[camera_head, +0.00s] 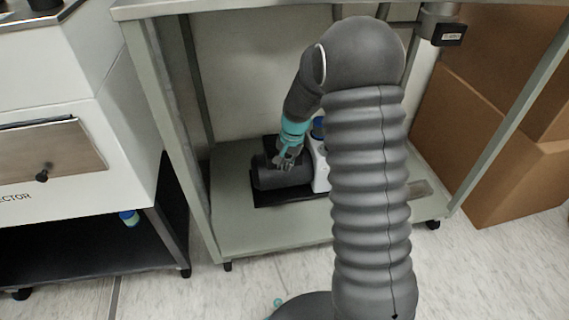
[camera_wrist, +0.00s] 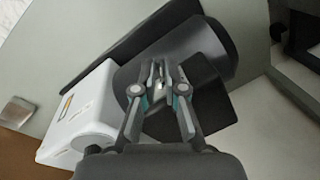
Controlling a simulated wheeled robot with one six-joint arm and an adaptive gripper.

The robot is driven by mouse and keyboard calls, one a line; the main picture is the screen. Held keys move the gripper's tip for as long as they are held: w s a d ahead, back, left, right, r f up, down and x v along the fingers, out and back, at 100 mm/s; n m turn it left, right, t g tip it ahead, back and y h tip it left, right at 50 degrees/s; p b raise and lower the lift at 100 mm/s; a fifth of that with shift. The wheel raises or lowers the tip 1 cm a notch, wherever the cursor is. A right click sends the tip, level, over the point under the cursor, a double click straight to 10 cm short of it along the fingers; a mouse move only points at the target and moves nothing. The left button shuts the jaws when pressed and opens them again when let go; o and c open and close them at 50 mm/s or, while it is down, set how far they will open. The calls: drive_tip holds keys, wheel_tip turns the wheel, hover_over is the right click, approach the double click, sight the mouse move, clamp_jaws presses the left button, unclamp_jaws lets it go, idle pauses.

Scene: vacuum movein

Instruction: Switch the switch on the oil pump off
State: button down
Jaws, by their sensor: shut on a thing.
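The oil pump (camera_head: 268,178) stands on the lower shelf of the frame. It has a dark cylindrical body and a white housing (camera_head: 320,168), partly hidden behind my arm. In the wrist view the dark pump body (camera_wrist: 195,50) lies beyond the fingers, with the white housing (camera_wrist: 85,112) at the left. My gripper (camera_head: 288,160) is at the top of the dark body. In the wrist view my gripper (camera_wrist: 160,78) has its fingertips close together on a small light piece that appears to be the pump's switch; the fingers hide most of it. I cannot tell the switch's position.
Frame posts (camera_head: 178,135) and the upper shelf edge (camera_head: 225,5) surround the lower shelf (camera_head: 235,225). Cardboard boxes (camera_head: 515,180) stand at the right. A white cabinet (camera_head: 65,180) on a dark cart (camera_head: 90,255) is at the left.

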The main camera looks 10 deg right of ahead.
drive_tip(key=shift+s+a+f, duration=0.1)
drive_tip(key=shift+s+f, duration=0.1)
drive_tip(key=c, duration=1.2)
unclamp_jaws()
drive_tip(key=shift+w, duration=0.1)
drive_tip(key=shift+r, duration=0.1)
drive_tip(key=shift+r, duration=0.25)
drive_tip(key=r, duration=0.3)
drive_tip(key=d+r, duration=0.1)
drive_tip(key=r, duration=0.3)
drive_tip(key=s+r, duration=0.1)
drive_tip(key=r, duration=0.3)
drive_tip(key=shift+d+r, duration=0.15)
drive_tip(key=shift+d, duration=0.15)
